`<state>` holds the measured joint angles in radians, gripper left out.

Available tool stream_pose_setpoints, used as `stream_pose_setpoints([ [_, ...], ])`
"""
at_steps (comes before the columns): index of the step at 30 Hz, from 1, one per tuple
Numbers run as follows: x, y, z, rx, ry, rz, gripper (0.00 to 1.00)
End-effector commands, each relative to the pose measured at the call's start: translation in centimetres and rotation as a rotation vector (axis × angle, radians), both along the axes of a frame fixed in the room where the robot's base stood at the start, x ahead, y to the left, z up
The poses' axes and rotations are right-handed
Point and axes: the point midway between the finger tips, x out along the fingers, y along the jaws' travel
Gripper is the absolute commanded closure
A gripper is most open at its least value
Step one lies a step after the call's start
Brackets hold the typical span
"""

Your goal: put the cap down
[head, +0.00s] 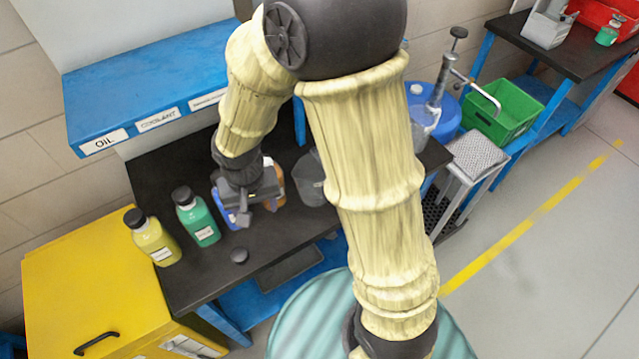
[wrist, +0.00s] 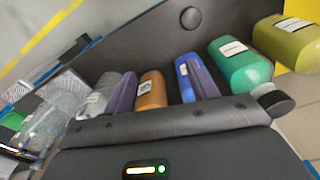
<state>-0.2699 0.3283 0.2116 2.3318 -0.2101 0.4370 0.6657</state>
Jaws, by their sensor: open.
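A small dark round cap (head: 239,255) lies on the black bench top (head: 180,290), near its front edge. The cap also shows in the wrist view (wrist: 190,17), apart from my gripper. My gripper (head: 258,218) is open above the bench, behind the cap, with nothing seen held. In the wrist view its two fingers stand apart, one in front of a blue bottle (wrist: 184,70) and one beside an orange bottle (wrist: 152,90). The gripper body hides the tops of these bottles.
A green bottle (head: 204,228) and a yellow bottle (head: 157,244), both with dark caps, stand left of my gripper. A grey container (head: 312,182) stands to its right. A blue labelled shelf (head: 150,75) overhangs the back. The bench around the cap is clear.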

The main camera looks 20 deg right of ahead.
Motion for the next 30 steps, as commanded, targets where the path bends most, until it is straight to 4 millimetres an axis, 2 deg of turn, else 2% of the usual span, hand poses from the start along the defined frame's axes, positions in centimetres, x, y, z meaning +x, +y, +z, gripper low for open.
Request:
stream_pose_setpoints([
  [1,0.1,-2.8,1.2,0.002,-0.028,-0.014,0.42],
  [6,-1.2,-10.5,4.1,0.000,-0.111,-0.010,0.42],
  [10,-2.5,-14.0,5.2,-0.006,-0.156,-0.004,0.42],
  [14,-3.0,-15.0,5.5,-0.010,-0.170,0.004,0.42],
  [30,-3.0,-14.9,5.5,-0.010,-0.169,0.008,0.42],
])
